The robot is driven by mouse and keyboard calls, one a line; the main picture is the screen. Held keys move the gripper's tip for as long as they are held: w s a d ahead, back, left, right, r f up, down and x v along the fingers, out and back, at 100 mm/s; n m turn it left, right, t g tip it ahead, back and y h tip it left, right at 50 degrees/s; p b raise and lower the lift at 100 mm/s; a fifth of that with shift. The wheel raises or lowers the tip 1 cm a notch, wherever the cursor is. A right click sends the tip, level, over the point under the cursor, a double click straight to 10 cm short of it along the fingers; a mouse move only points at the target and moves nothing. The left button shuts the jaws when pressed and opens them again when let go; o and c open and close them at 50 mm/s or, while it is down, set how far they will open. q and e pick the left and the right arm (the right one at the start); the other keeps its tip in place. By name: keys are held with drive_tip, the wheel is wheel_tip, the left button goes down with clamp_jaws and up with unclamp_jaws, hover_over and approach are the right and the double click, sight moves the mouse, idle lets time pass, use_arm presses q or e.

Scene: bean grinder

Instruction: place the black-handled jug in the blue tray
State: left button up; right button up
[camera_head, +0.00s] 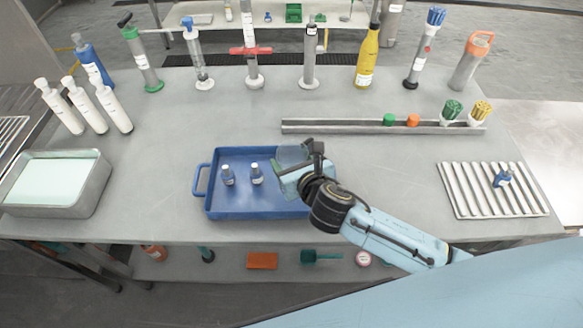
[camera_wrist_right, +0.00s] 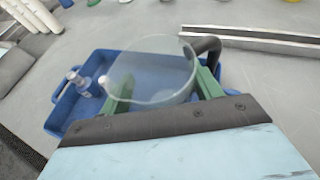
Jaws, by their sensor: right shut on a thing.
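The blue tray (camera_head: 250,209) lies on the grey table in the head view, left of my right gripper, and it also shows in the right wrist view (camera_wrist_right: 60,112). The clear jug (camera_head: 291,156) with a black handle is at my right gripper (camera_head: 297,172), over the tray's right part. In the right wrist view the jug (camera_wrist_right: 150,75) sits between the green fingers (camera_wrist_right: 160,95), with its black handle (camera_wrist_right: 208,45) at the right. My right gripper is shut on the jug. I cannot tell whether the jug touches the tray floor. My left gripper is out of view.
Two small bottles (camera_head: 228,175) stand in the tray's left half. A metal rail (camera_head: 340,126) lies behind the tray, and a ribbed rack (camera_head: 470,190) is at the right. A metal basin (camera_head: 88,197) stands at the left. Several bottles and tools line the back.

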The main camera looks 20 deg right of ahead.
wheel_tip(320, 180, down, 2)
drive_tip(key=shift+f+b, duration=0.2)
drive_tip(key=shift+b, duration=0.1)
drive_tip(key=shift+f, duration=0.1)
drive_tip(key=o, duration=1)
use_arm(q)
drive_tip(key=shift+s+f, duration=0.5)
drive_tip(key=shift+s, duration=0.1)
use_arm(e)
drive_tip(key=shift+s+r, duration=0.25)
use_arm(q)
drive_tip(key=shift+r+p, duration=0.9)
use_arm(e)
drive_tip(key=v, duration=1.1)
drive_tip(key=shift+s, duration=0.2)
drive_tip(key=shift+r, duration=0.1)
